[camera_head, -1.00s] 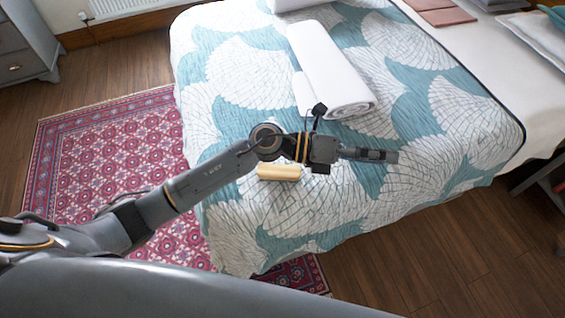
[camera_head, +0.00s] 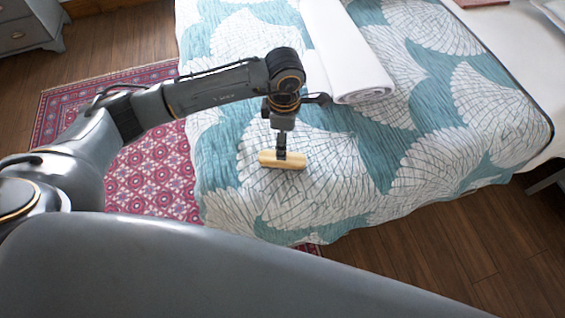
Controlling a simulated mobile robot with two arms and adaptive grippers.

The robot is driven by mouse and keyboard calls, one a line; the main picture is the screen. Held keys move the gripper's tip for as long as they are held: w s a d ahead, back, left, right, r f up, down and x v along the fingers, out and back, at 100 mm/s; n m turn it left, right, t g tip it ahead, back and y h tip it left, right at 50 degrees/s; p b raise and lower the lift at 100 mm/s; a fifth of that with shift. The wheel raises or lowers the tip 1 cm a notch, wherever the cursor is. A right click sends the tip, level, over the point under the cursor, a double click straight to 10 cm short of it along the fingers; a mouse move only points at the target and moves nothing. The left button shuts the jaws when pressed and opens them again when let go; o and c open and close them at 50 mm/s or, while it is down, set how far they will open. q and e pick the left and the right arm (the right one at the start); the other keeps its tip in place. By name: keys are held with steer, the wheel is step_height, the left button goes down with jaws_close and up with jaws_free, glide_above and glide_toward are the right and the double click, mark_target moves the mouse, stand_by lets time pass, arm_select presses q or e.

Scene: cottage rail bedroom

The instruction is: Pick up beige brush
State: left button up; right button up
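The beige brush (camera_head: 296,161) lies on the patterned bedspread near the bed's near left part, its long side running left to right. My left gripper (camera_head: 281,155) points down from above, with its fingertips over the middle of the brush and hiding that part. The fingers look narrow and close together in this view. I cannot tell whether they are shut on the brush or only around it. The brush seems to rest on the bed. My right gripper is not in view.
The teal and white bedspread (camera_head: 420,150) is mostly clear around the brush. A rolled white towel (camera_head: 345,50) lies farther back, just right of my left arm. A red rug (camera_head: 150,175) covers the floor left of the bed. A grey dresser (camera_head: 28,25) stands at top left.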

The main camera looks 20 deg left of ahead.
arm_select(q)
step_height(320, 180, down, 3)
steer(key=shift+f+b, duration=0.15)
steer(key=shift+b, duration=0.4)
steer(key=f, duration=0.1)
steer(key=f+b, duration=0.1)
steer(key=f, duration=0.1)
steer(key=f+b, duration=0.1)
steer(key=f, duration=0.1)
steer(key=shift+s+f, duration=0.15)
steer(key=shift+s, duration=0.25)
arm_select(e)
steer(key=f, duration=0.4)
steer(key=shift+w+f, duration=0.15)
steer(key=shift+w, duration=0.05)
